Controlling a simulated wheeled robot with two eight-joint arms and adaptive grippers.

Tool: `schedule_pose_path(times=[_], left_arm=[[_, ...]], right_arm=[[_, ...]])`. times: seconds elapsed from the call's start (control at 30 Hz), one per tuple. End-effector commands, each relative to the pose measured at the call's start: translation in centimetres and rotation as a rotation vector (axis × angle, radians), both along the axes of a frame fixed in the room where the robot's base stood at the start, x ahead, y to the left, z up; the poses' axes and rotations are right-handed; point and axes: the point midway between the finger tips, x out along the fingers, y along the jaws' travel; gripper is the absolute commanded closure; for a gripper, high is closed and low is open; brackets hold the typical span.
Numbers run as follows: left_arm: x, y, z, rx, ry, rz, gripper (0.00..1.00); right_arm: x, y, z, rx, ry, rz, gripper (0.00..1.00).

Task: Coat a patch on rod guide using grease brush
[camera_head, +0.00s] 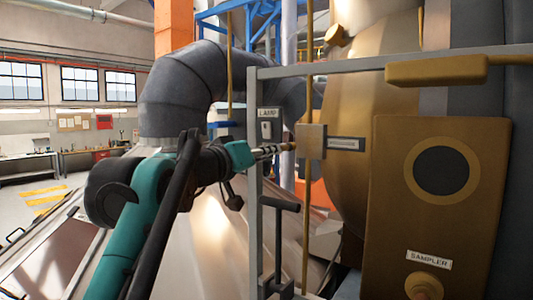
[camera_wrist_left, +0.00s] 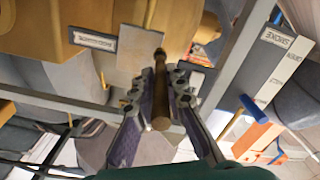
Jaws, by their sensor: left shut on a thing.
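The rod guide (camera_head: 311,142) is a small grey-tan block on a thin upright brass rod, right of centre in the head view. In the left wrist view the rod guide (camera_wrist_left: 139,50) is a pale square plate. My left gripper (camera_head: 272,151) reaches in from the left and is shut on the grease brush (camera_head: 288,146), a slim brown stick. In the left wrist view the brush (camera_wrist_left: 160,95) lies between the two fingers (camera_wrist_left: 160,105), its far end close to the plate's edge. I cannot tell whether it touches. The bristles are not clear. My right gripper is out of view.
A grey frame post (camera_head: 255,200) with a LAMP box (camera_head: 269,127) stands right beside my left gripper. A grey rail (camera_head: 350,67) crosses above. A brown SAMPLER panel (camera_head: 435,200) fills the right. A large grey pipe elbow (camera_head: 180,90) stands behind my arm.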

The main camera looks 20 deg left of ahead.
Motion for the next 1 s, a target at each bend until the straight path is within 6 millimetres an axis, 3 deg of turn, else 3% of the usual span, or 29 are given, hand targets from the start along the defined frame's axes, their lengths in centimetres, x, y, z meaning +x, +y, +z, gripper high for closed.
schedule_pose_path(times=[0.67,1.0], left_arm=[[0.9,-0.6,0.0,0.0,0.0,-0.002,1.0],[-0.2,-3.3,0.0,0.0,0.0,-0.003,1.0]], right_arm=[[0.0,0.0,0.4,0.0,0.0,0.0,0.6],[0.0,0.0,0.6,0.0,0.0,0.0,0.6]])
